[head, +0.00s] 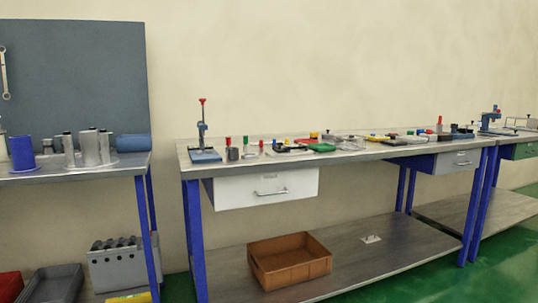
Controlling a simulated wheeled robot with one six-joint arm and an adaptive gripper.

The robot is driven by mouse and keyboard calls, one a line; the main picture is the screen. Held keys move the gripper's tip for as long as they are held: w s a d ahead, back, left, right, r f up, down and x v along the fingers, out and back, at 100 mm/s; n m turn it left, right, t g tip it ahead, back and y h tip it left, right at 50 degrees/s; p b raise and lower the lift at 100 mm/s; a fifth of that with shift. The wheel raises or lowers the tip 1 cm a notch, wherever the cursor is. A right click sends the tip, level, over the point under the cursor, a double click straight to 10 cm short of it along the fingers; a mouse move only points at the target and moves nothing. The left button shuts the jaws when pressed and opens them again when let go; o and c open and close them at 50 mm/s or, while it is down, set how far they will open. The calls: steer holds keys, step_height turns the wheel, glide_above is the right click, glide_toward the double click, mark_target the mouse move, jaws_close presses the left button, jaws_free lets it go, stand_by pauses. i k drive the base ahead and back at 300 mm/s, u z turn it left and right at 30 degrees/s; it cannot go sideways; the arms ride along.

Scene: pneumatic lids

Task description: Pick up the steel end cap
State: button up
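I cannot pick out the steel end cap for certain at this distance. Many small parts lie on the steel top of the middle workbench (190,162), and they are too small to tell apart. They include green, red, yellow, black and grey pieces. A green flat part (321,147) lies near the middle of the row. A small grey upright part with a red top (246,145) stands toward the left end. My gripper is not in view.
A blue press (205,155) stands at the middle bench's left end. A brown crate (290,279) sits on its lower shelf. A left bench carries grey cylinders (89,148) and a blue cylinder (22,154). Green floor (425,272) is open at the front right.

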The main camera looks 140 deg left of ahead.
mark_target(233, 152)
steer(key=u, duration=4.9)
steer(key=k, duration=0.35)
steer(key=z, duration=0.9)
steer(key=i, duration=1.05)
steer(key=u, duration=0.55)
